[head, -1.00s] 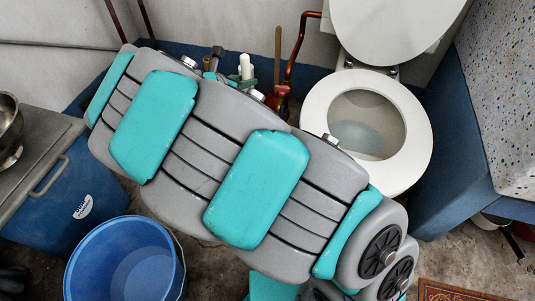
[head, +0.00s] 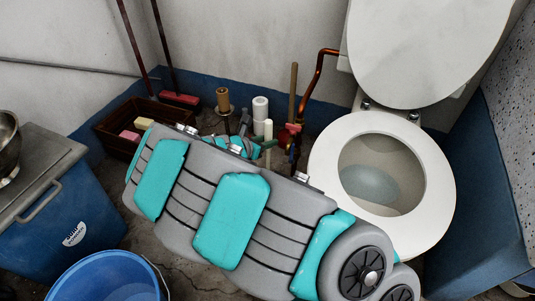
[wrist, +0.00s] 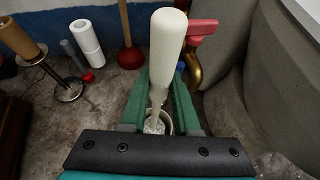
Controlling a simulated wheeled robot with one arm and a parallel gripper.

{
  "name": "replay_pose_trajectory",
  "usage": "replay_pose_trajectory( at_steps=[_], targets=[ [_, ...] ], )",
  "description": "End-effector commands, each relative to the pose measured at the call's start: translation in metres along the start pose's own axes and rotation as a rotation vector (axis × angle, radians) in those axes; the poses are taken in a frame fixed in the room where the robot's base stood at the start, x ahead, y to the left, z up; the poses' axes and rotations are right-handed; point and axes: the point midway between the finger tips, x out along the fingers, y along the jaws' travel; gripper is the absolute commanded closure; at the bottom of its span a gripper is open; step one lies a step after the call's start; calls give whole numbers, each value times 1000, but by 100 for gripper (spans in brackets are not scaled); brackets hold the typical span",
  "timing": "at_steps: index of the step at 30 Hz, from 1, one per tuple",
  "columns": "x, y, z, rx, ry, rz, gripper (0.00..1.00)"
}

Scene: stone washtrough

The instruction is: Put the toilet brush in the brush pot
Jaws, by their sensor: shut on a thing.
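The toilet brush has a thick white handle (wrist: 168,45), upright in the wrist view and narrowing downward to a thin shaft. My gripper (wrist: 161,92) has green fingers, shut on the brush below the thick handle. Beneath the fingers is a round pot (wrist: 171,126) with a pale rim and something whitish inside, which I take as the brush pot. The fingers hide much of it, and I cannot tell whether the brush head is inside the pot or above it.
A red plunger (wrist: 130,57), paper rolls (wrist: 88,42) and a brown roll on a stand (wrist: 36,55) stand behind and left. The toilet (head: 437,181) is right. A crate (head: 112,124), blue bucket (head: 75,275) and blue box (head: 45,215) are left in the head view.

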Motion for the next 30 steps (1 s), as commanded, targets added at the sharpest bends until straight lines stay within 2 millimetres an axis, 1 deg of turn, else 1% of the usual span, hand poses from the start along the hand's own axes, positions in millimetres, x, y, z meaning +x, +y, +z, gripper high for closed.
replay_pose_trajectory(
  at_steps=[1, 5, 7, 13, 24, 25, 30],
  targets=[
    [3, 0, -5, -2, 0, -1, 100],
    [5, 0, -10, 0, 0, 0, 100],
    [8, 0, -16, 0, 0, 0, 100],
    [21, 0, -38, -1, -1, 1, 100],
    [23, 0, -42, 1, -1, 0, 100],
    [23, 0, -42, 1, 0, 0, 68],
    [22, 0, -42, 1, -1, 0, 49]
  ],
)
